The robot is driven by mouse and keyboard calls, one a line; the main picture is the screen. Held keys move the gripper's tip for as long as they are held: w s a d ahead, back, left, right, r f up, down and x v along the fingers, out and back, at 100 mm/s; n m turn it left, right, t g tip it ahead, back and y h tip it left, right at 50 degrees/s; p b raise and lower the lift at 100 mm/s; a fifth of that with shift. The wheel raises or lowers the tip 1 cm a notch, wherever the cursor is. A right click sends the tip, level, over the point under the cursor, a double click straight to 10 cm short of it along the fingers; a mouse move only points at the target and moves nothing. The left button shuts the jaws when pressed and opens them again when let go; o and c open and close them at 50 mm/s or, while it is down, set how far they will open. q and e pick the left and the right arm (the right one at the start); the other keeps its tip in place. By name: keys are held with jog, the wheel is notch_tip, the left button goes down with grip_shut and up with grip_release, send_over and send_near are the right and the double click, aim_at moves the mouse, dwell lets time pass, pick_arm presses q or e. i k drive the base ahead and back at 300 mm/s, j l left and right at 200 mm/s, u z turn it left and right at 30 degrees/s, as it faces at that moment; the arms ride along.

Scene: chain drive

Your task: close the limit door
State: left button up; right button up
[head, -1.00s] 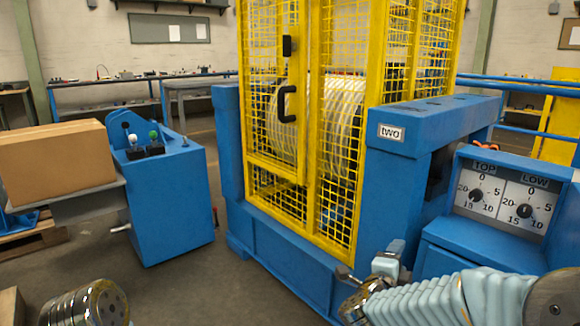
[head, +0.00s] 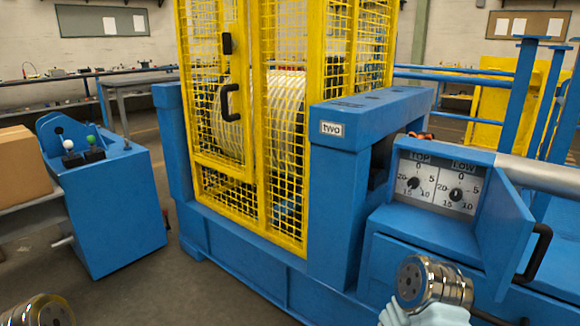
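The limit door looks to be the blue panel (head: 503,225) hinged beside the dial box in the head view. It stands swung open, out toward me. Its black handle (head: 533,253) faces right. The blue box (head: 400,225) beside it has an exposed face with two dials, TOP (head: 414,183) and LOW (head: 456,194). A metal joint of my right arm shows below the dial box, left of the door and apart from it in the picture. A metal joint of my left arm shows at the lower left corner. No gripper fingers show on either arm.
A yellow mesh cage (head: 285,130) with a closed-looking gate stands over the blue machine frame (head: 330,210) marked "two". A blue lever console (head: 115,205) and a cardboard box (head: 22,165) are at left. A grey pipe (head: 545,174) runs behind the door. Floor is clear at lower left.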

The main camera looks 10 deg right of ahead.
aim_at(505, 226)
jog(key=k+l+z, duration=0.15)
jog(key=l+z, duration=0.15)
jog(key=l, duration=0.6)
jog(key=k+l+z, duration=0.1)
jog(key=l+z, duration=0.25)
jog(key=l, duration=0.55)
